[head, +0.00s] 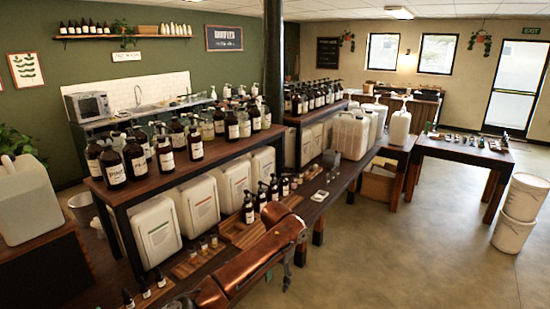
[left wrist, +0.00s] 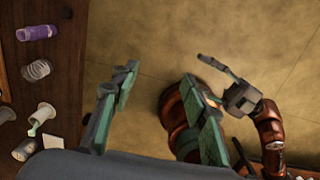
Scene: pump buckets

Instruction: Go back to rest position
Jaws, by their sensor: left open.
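My left arm's copper link comes in at the bottom of the head view, above the front edge of the long bench. My left gripper (head: 287,275) shows only as a small dark teal part beyond that link. In the left wrist view, its two teal fingers (left wrist: 163,98) are wide apart with nothing between them, over bare floor. My right gripper (left wrist: 238,97) is grey and shows at the right of the left wrist view, on a copper arm. Its finger gap is not clear. It is not visible in the head view.
The wooden bench (head: 338,185) holds pump bottles and small jars. In the left wrist view, its edge lies at left with a purple tube (left wrist: 37,33) and a clear coil-like item (left wrist: 37,70). White buckets (head: 520,205) stand at far right. The floor (head: 400,255) between is clear.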

